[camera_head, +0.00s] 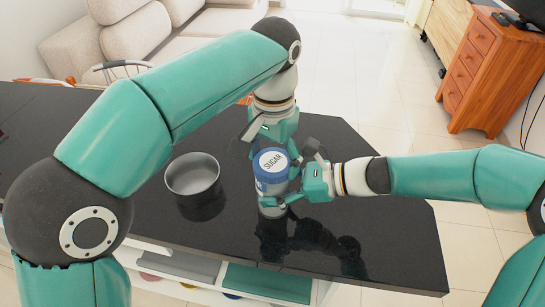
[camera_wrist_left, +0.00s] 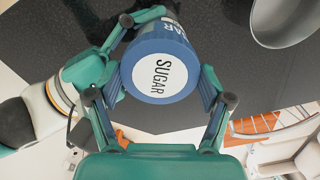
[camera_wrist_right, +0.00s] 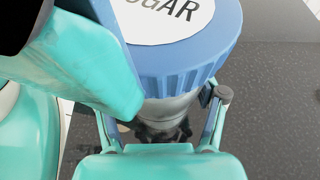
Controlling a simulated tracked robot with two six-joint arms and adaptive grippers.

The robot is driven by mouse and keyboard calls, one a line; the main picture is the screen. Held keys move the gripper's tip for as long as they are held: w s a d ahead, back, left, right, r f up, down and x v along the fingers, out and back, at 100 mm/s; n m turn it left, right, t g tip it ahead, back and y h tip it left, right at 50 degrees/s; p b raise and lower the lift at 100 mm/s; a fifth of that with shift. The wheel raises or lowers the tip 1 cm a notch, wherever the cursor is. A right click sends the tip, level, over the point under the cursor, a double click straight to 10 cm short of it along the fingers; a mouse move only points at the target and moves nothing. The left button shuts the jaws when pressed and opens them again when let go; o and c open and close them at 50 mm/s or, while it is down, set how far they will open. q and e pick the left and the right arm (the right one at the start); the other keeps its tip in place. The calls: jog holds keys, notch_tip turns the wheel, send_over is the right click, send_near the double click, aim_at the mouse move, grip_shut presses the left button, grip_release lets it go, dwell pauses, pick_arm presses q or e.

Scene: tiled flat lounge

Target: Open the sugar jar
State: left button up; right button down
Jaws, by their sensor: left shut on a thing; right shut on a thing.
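The sugar jar has a blue lid (camera_head: 271,165) with a round white "SUGAR" label and a clear glass body (camera_wrist_right: 172,108). It is upright near the far middle of the black counter. My left gripper (camera_wrist_left: 160,88) is shut on the lid, one finger on each side, as the left wrist view shows. My right gripper (camera_head: 278,194) comes from the right and is shut on the glass body below the lid. In the right wrist view the lid hides the upper body, and part of my left gripper covers the upper left. I see no gap between lid and body.
A grey metal pot (camera_head: 193,178) stands left of the jar on the counter (camera_head: 365,245). The counter is clear to the right and in front. Beyond it are a sofa (camera_head: 205,50), a chair (camera_head: 110,72) and a wooden drawer cabinet (camera_head: 488,75).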

pick_arm(q)
jog(key=shift+n, duration=0.3)
jog(key=o, duration=1.2)
